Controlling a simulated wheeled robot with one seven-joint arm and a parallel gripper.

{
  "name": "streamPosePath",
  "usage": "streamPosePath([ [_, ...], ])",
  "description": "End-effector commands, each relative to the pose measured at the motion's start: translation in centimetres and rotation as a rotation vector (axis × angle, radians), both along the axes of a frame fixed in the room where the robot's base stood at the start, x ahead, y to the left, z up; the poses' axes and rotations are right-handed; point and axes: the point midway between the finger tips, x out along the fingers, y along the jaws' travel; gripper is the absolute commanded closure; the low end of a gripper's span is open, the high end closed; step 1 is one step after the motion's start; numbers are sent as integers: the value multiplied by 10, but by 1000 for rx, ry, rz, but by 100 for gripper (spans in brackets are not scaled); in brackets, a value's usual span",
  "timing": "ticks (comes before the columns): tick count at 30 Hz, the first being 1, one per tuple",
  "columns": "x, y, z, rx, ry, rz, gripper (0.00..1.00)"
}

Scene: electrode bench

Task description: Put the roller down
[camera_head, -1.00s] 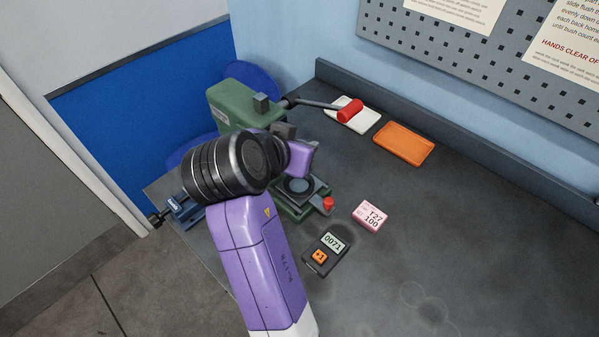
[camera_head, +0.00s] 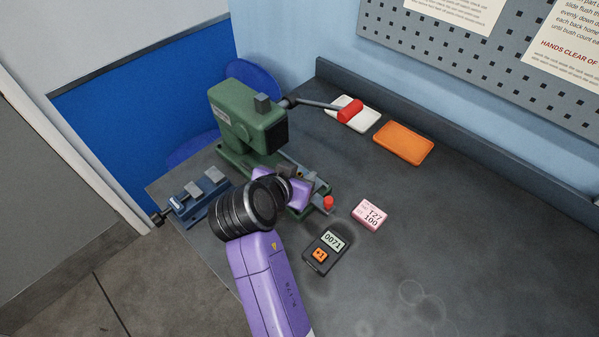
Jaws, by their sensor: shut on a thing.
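My gripper (camera_head: 302,192), a purple hand at the end of my arm, is low over the front part of the green press (camera_head: 240,118). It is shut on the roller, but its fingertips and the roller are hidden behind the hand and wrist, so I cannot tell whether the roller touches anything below. The hand covers most of the slide at the front of the press. The red knob (camera_head: 328,202) of that slide shows just right of the hand.
A blue vise (camera_head: 203,198) stands left of my wrist. An orange tray (camera_head: 403,143), a pink label block (camera_head: 369,214) and a black counter (camera_head: 325,252) lie on the bench. The right side is clear.

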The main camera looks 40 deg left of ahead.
Motion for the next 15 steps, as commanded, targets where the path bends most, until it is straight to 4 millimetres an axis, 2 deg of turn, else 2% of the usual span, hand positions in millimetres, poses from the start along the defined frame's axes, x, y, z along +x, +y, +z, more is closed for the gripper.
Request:
streamPosePath([
  [15, -1, -1, -17, -5, 7, -1, 100],
])
